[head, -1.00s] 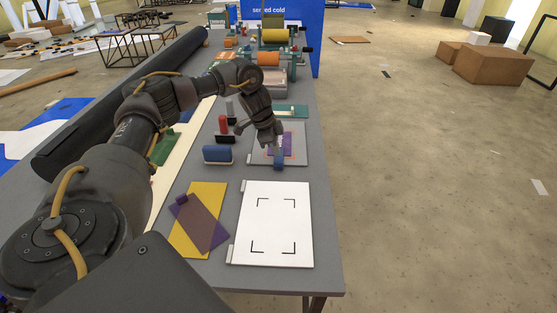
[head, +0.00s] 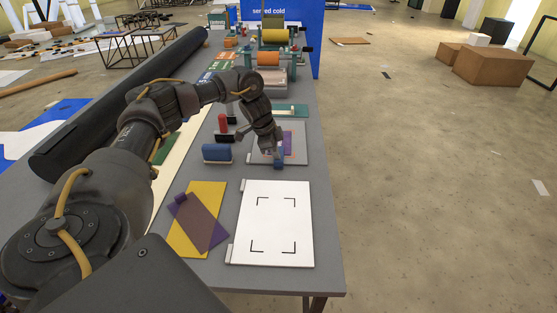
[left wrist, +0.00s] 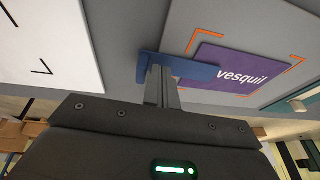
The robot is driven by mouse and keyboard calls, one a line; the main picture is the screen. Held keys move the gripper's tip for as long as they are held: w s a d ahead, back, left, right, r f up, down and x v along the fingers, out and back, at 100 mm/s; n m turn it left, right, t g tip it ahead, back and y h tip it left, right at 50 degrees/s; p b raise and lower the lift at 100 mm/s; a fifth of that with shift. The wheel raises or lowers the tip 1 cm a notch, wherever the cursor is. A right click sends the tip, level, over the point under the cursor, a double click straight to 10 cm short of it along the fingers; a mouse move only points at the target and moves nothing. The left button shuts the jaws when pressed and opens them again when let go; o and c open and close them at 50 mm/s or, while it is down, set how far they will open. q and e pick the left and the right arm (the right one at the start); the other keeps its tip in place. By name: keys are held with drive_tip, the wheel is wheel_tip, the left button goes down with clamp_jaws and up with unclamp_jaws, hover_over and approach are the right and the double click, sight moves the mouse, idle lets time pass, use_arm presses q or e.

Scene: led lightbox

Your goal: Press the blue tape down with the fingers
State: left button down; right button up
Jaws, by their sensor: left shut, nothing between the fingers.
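The blue tape (left wrist: 190,68) is a short strip running from the edge of the purple "vesquil" sheet (left wrist: 240,68) onto the grey board in the left wrist view. In the head view the blue tape (head: 279,162) is small and partly covered by my gripper. My left gripper (left wrist: 162,75) is shut and empty. Its fingertips are at the tape, overlapping it in the picture; whether they touch it I cannot tell. In the head view my left gripper (head: 273,150) is over the grey board (head: 296,158). My right gripper is not in view.
A white board (head: 272,222) with black corner marks lies nearer on the table (head: 325,270). Beside it are a yellow sheet (head: 208,195) and a purple sheet (head: 205,222). Rollers (head: 268,58) stand farther back.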

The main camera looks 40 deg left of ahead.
use_arm(q)
drive_tip(key=shift+f, duration=0.45)
drive_tip(key=shift+s+f, duration=0.1)
idle(0.7)
wheel_tip(320, 180, up, 3)
drive_tip(key=shift+f+p, duration=0.2)
drive_tip(key=shift+p, duration=1)
drive_tip(key=shift+r+p, duration=0.3)
drive_tip(key=shift+r, duration=0.05)
